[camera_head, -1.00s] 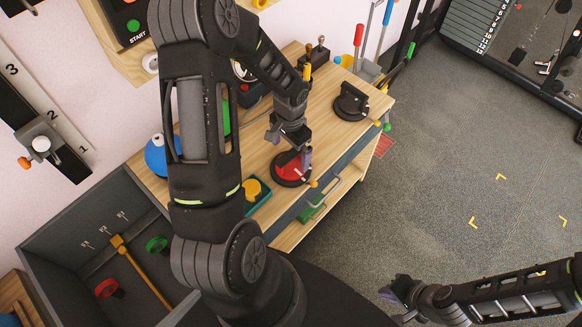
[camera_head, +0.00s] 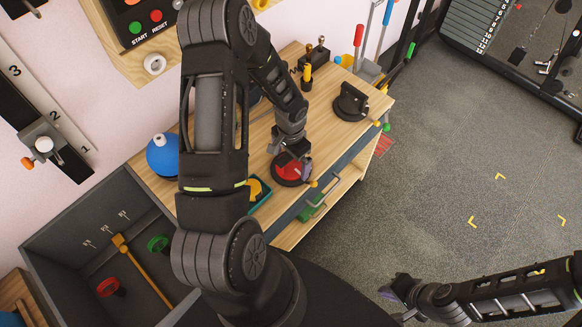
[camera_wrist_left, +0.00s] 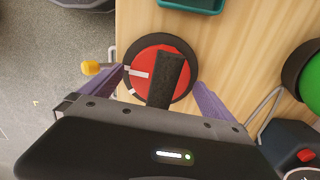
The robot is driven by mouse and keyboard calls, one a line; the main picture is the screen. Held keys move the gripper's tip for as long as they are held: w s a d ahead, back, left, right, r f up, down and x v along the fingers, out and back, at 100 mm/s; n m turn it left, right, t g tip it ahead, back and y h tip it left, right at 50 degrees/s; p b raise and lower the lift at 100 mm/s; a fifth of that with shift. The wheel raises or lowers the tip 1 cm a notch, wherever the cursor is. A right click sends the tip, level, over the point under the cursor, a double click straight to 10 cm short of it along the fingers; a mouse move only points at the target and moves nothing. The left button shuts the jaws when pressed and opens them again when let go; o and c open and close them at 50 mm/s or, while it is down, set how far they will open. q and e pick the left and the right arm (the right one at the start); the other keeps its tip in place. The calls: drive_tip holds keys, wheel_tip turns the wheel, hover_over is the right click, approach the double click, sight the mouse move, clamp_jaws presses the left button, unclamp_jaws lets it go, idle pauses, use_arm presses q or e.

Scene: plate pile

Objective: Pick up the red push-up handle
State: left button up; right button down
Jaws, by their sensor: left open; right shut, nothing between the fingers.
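The red push-up handle (camera_head: 284,174) lies on the wooden bench, a round red face in a black ring. The left wrist view shows its red face (camera_wrist_left: 143,62) with a white mark and a dark bar (camera_wrist_left: 168,80) across it. My left gripper (camera_head: 290,160) is open and low over it. In the left wrist view the purple fingers of the left gripper (camera_wrist_left: 160,78) stand on either side of the bar, apart from it. The finger depth relative to the bar is hard to tell. My right gripper (camera_head: 392,290) is shut and empty, over the floor at the lower right.
A teal tray (camera_head: 263,199) with a yellow item sits close by on the bench. A black round device (camera_head: 350,102) stands toward the right end. A blue ball (camera_head: 162,154) is at the left. A green round object (camera_wrist_left: 312,83) shows in the left wrist view.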

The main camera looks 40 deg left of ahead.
use_arm(q)
drive_tip(key=shift+c, duration=0.6)
drive_tip(key=c, duration=1.9)
drive_tip(key=shift+o, duration=0.2)
drive_tip(key=shift+w+r, duration=0.1)
drive_tip(key=shift+r, duration=0.1)
wheel_tip(320, 180, up, 10)
drive_tip(key=shift+f+b, duration=0.1)
drive_tip(key=shift+b, duration=0.2)
